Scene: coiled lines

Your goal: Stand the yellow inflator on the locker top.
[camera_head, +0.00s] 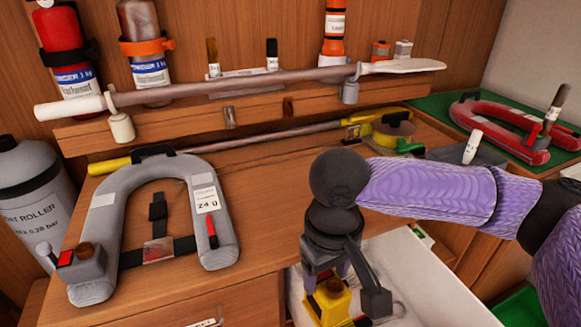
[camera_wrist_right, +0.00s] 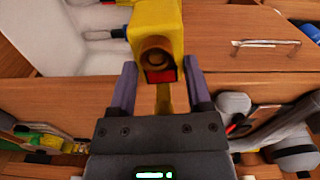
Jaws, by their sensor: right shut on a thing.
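The yellow inflator (camera_head: 331,304) is in my right gripper (camera_head: 340,280), low in the middle of the head view, over the open white drawer. Its upper part is hidden by the gripper. In the right wrist view the inflator (camera_wrist_right: 157,28) shows a round dark opening and a red patch, and sits between the two fingers of my right gripper (camera_wrist_right: 160,85). The wooden locker top (camera_head: 265,245) lies to the left of and behind the gripper. My left gripper is not in view.
A grey horseshoe lifejacket (camera_head: 105,205) lies on the locker top's left part. A yellow-ended pole (camera_head: 260,135) lies along its back. A red lifejacket (camera_head: 510,130) rests on a green mat at right. The open white drawer (camera_head: 430,285) is below. Bare wood shows right of the grey lifejacket.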

